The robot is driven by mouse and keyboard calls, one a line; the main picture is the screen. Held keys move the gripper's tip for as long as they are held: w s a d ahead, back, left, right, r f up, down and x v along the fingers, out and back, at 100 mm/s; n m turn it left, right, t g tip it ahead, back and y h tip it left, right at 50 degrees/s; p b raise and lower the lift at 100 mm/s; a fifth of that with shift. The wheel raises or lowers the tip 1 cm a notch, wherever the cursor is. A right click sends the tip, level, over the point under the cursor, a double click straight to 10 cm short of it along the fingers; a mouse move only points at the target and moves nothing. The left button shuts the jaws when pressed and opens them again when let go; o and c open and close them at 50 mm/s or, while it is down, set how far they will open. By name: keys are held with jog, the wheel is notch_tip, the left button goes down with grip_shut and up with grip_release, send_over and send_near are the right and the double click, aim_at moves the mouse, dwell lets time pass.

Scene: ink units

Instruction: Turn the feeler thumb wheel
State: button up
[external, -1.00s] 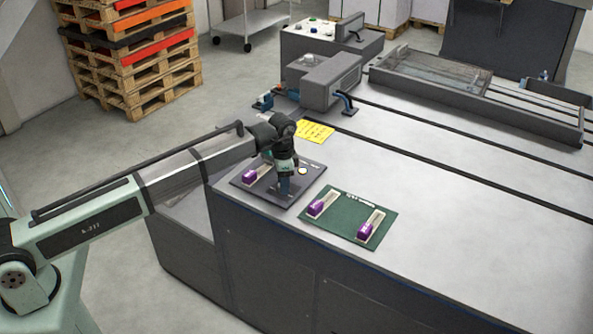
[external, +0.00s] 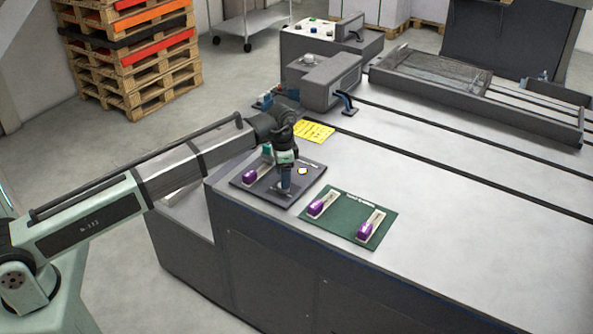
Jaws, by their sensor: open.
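My gripper (external: 286,190) points down over the right part of the dark grey mat (external: 240,182) on the table. It is open, but its fingertips are small and I cannot tell whether they touch anything. I cannot pick out the feeler thumb wheel for certain. My wrist hides some of the area in front of that left part.
A green mat (external: 345,232) holds two purple units (external: 316,207) (external: 366,231). A yellow note (external: 314,131) lies behind. The table's right side is largely clear.

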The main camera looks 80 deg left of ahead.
notch_tip(320, 180, up, 11)
dwell(0.4)
jog(key=shift+f, duration=0.15)
dwell(1.0)
notch_tip(320, 180, down, 14)
jog(key=shift+r, duration=0.1)
dwell(0.7)
jog(key=shift+c, duration=0.4)
jog(key=c, duration=1)
jog(key=shift+m, duration=2.1)
jog(key=o, duration=1.1)
